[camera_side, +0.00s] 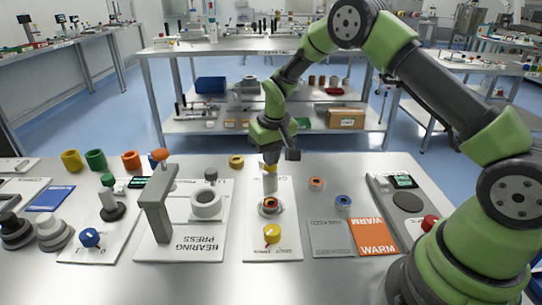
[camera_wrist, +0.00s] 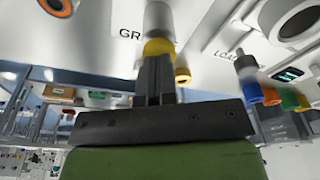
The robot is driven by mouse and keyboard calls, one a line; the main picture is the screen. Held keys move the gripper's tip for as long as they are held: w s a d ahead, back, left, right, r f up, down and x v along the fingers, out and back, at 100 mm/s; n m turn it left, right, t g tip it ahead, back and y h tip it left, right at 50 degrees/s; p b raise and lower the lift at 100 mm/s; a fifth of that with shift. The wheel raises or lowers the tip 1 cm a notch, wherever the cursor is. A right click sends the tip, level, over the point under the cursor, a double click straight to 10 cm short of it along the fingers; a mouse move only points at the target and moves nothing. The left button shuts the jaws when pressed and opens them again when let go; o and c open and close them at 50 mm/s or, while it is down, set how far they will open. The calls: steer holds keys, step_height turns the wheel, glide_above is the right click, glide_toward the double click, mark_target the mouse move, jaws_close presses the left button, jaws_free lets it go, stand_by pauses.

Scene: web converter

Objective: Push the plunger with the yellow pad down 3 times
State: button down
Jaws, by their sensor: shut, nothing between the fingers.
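The plunger (camera_side: 270,184) is an upright light-grey cylinder on a white panel, above a round base with an orange ring. Its yellow pad (camera_side: 271,168) is on top, partly hidden by my gripper. My gripper (camera_side: 271,158) is shut and empty, pointing down directly over the pad. In the wrist view, the shut fingers (camera_wrist: 156,58) overlap the yellow pad (camera_wrist: 165,46), with the grey plunger (camera_wrist: 158,18) beyond it. The fingertips are at or very near the pad; I cannot tell whether they touch.
The bearing press (camera_side: 157,205) is to the left. A yellow ring (camera_side: 236,161) lies behind.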

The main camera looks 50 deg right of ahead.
steer(key=shift+r, duration=2.15)
steer(key=shift+f, duration=0.15)
steer(key=shift+f, duration=2)
steer(key=shift+r, duration=2.15)
steer(key=shift+r, duration=2.95)
